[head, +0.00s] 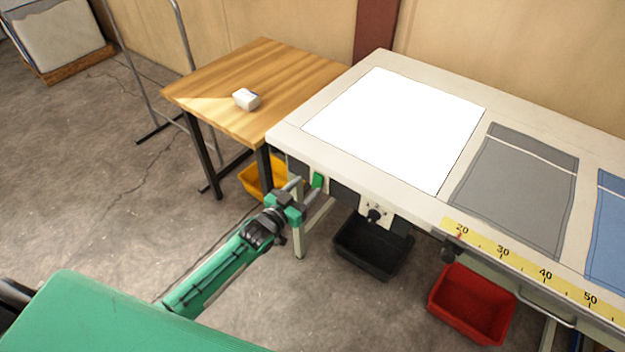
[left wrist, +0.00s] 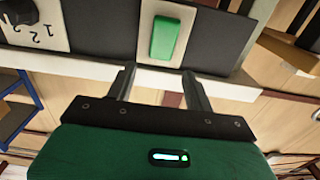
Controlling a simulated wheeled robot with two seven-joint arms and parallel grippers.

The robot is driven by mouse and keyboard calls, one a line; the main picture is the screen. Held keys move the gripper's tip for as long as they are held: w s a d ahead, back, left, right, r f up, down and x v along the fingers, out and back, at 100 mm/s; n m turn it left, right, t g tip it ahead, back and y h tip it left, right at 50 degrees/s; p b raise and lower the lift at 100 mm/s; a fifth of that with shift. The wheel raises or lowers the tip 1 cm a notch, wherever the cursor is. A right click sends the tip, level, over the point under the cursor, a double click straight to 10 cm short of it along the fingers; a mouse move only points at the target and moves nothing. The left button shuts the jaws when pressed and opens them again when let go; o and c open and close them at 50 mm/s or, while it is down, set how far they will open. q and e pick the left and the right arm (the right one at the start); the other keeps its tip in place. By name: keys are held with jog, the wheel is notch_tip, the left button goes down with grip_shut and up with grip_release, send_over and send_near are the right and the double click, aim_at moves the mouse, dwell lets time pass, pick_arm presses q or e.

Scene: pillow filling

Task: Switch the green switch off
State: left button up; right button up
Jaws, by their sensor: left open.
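The green switch (head: 318,181) sits on the dark front panel of the white work table, near its left corner. In the left wrist view the switch (left wrist: 163,38) is a green rocker on a pale plate, straight beyond the fingertips. I cannot tell from these frames which way it is set. My left gripper (head: 306,186) is open, with its fingers pointing at the switch plate. In the left wrist view the two fingers (left wrist: 160,72) are spread and empty, just short of the switch or at the plate's edge; contact is unclear. My right gripper is not in view.
A black knob (head: 375,215) is on the panel to the right. Black (head: 372,247) and red (head: 472,303) bins stand below. A wooden table (head: 230,110) with a small white box (head: 247,99) is at the left, a yellow bin (head: 257,182) beneath.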

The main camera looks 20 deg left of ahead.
aim_at(317, 177)
pick_arm(q)
jog(key=x, duration=0.2)
jog(key=shift+w+d, duration=0.1)
jog(key=shift+w, duration=0.15)
jog(key=shift+x, duration=0.75)
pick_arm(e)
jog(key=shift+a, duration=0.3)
